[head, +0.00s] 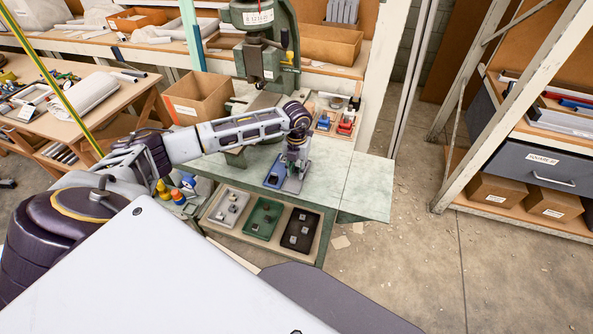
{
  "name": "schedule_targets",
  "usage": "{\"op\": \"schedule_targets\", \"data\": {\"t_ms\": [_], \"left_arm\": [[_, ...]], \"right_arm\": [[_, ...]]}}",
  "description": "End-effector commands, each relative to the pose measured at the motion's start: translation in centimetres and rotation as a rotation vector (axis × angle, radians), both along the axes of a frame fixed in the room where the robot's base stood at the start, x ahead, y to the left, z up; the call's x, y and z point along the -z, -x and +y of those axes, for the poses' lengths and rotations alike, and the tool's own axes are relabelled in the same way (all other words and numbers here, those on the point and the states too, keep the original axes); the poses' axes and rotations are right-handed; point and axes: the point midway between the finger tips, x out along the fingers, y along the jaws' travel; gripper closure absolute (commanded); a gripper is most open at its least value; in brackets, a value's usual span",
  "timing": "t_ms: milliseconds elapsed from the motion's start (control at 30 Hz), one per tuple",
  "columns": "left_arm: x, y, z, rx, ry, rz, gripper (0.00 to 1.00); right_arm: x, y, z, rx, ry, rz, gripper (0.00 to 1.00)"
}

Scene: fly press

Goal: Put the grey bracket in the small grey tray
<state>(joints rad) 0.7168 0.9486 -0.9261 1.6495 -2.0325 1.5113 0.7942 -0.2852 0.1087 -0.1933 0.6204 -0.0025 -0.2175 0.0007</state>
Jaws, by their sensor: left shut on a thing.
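My left gripper (295,166) points down over the green bench top, just above a small grey tray (294,184). It is shut on a small grey piece, which I take to be the grey bracket; the fingers mostly hide it, and I cannot tell whether it touches the tray. A small blue tray (275,173) lies close beside the grey one, on its left. My right gripper is out of view.
The green bench (355,185) is clear to the right. Its lower shelf holds a light grey tray (229,207), a green tray (263,219) and a black tray (299,231) with parts. The press (261,50) and a cardboard box (198,97) stand behind.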

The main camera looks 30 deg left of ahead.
Motion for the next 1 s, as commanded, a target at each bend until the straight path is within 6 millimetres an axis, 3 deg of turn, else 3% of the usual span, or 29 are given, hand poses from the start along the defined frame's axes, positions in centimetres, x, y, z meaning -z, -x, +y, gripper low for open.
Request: {"op": "schedule_targets", "data": {"t_ms": [133,367,633,667,800,1000], "left_arm": [[1.1,0.0,0.0,0.000,0.000,0.000,0.97],[1.2,0.0,0.0,0.001,0.000,-0.001,0.97],[1.6,0.0,0.0,0.001,0.000,-0.001,0.97],[1.5,0.0,0.0,0.001,0.000,-0.001,0.70],[1.5,0.0,0.0,0.001,0.000,-0.001,0.53],[1.5,0.0,0.0,0.001,0.000,-0.001,0.53]], "right_arm": [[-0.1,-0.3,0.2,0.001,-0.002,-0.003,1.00],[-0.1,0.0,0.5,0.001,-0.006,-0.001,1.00],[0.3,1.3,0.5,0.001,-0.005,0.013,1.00],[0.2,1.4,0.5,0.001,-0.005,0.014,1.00],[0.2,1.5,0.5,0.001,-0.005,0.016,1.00],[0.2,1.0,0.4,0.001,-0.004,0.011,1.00]]}}
